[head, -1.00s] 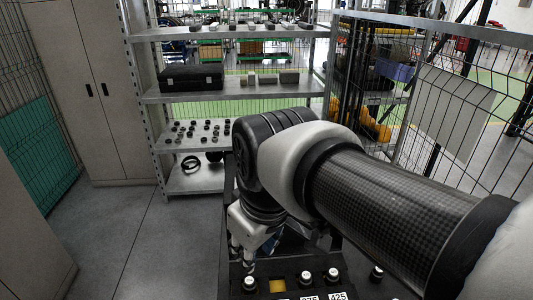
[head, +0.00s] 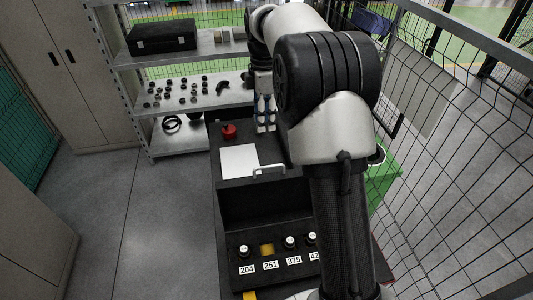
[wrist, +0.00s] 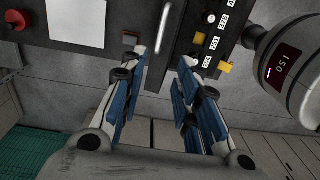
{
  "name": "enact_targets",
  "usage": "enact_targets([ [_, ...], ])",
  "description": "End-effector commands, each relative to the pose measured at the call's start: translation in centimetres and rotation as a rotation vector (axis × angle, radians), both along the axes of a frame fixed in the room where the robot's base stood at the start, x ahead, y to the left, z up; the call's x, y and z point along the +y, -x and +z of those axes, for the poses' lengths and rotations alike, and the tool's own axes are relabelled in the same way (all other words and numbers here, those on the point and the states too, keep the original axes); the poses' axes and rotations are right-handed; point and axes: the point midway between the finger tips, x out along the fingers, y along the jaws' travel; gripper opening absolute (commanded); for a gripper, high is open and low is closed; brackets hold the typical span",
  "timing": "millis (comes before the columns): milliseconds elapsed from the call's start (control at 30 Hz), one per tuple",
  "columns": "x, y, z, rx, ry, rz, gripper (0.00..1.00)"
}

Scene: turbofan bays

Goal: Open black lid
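A black cart-top box holds a row of knobs with number labels (head: 270,266). Behind the row rises a dark panel, seemingly the black lid (head: 263,203), with a silver handle (head: 268,169) at its upper edge. Whether this lid is fully open is hard to tell. The handle also shows in the wrist view (wrist: 163,28), between and beyond my fingertips. My gripper (head: 266,128) is beyond the handle, over the far part of the cart. Its blue-padded fingers are apart and empty in the wrist view (wrist: 165,60), touching nothing that I can see.
A red button (head: 229,131) and a white sheet (head: 239,161) lie on the cart's far left part. A shelf rack (head: 190,90) with small black parts and a black case (head: 162,37) stands behind. Wire fencing (head: 450,150) closes the right side. Floor at left is clear.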

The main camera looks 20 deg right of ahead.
Motion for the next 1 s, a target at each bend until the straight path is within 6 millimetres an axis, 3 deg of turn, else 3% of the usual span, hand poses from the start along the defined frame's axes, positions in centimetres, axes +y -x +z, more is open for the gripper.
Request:
enact_targets([
  [700, 0.2, 0.8, -14.1, 0.003, 0.000, -0.002, 0.30],
  [1000, 0.2, 0.8, -16.8, -0.001, 0.000, -0.002, 0.30],
])
